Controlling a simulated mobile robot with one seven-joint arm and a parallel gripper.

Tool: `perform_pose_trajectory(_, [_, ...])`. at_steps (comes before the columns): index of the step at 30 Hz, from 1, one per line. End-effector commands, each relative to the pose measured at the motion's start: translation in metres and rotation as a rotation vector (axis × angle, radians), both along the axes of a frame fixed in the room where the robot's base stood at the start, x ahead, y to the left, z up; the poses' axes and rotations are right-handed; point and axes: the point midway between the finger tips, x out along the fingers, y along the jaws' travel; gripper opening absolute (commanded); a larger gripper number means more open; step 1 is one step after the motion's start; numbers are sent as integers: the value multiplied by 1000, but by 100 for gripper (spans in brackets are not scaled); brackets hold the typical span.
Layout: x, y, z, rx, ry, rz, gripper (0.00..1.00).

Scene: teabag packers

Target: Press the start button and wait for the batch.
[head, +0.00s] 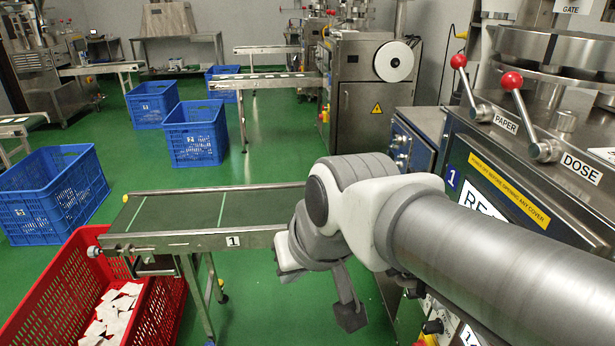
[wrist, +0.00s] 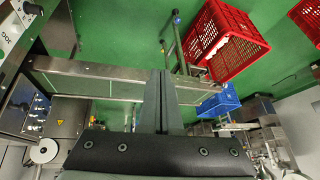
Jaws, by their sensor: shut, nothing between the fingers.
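My gripper (head: 349,314) hangs low beside the number 1 machine (head: 530,195), to the left of its front. In the wrist view its two fingers (wrist: 165,74) are together, with nothing between them. I cannot pick out a labelled start button. A small control area with a dark round knob (head: 433,327) shows low on the machine's front, below my arm, partly hidden. A blue panel with several small controls (head: 402,146) is on the machine's side; I cannot read its labels. The gripper touches neither.
Conveyor 1 (head: 190,212) runs left from the machine, its belt bare. A red crate (head: 160,305) with white packets stands under its far end. Two red-knobbed levers, paper (head: 470,88) and dose (head: 528,118), stand above my arm. Blue crates (head: 50,190) stand on the green floor.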

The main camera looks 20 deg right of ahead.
Motion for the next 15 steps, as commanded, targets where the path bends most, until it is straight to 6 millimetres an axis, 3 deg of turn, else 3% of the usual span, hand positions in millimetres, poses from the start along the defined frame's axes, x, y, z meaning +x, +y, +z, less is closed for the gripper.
perform_pose_trajectory(8, [70, -4, -25, 197, -8, -204, 0])
perform_pose_trajectory(15, [122, -30, -60, 283, -29, -444, 0])
